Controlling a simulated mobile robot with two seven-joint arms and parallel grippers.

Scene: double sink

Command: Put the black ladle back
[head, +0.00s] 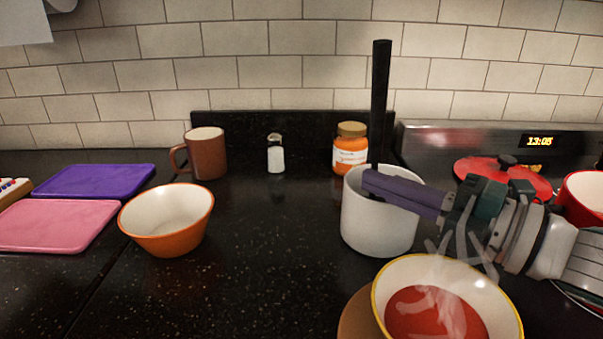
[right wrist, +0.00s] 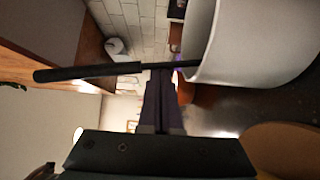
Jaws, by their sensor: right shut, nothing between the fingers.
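The black ladle (head: 380,95) stands nearly upright in the white pot (head: 378,225), with its handle rising against the tiled wall and its lower end hidden inside. In the right wrist view the ladle handle (right wrist: 90,71) runs across the picture into the white pot (right wrist: 265,45). My right gripper (head: 370,182) comes in from the right above the pot's rim. Its purple fingers (right wrist: 160,85) are shut and empty, with their tips right at the handle; I cannot tell whether they touch it. My left gripper is not in view.
A bowl of red soup (head: 390,270) stands close in front of the pot. An orange bowl (head: 160,240), brown mug (head: 207,155), salt shaker (head: 276,158) and orange jar (head: 349,155) stand around. A red lid (head: 490,170) is at right. The middle counter is clear.

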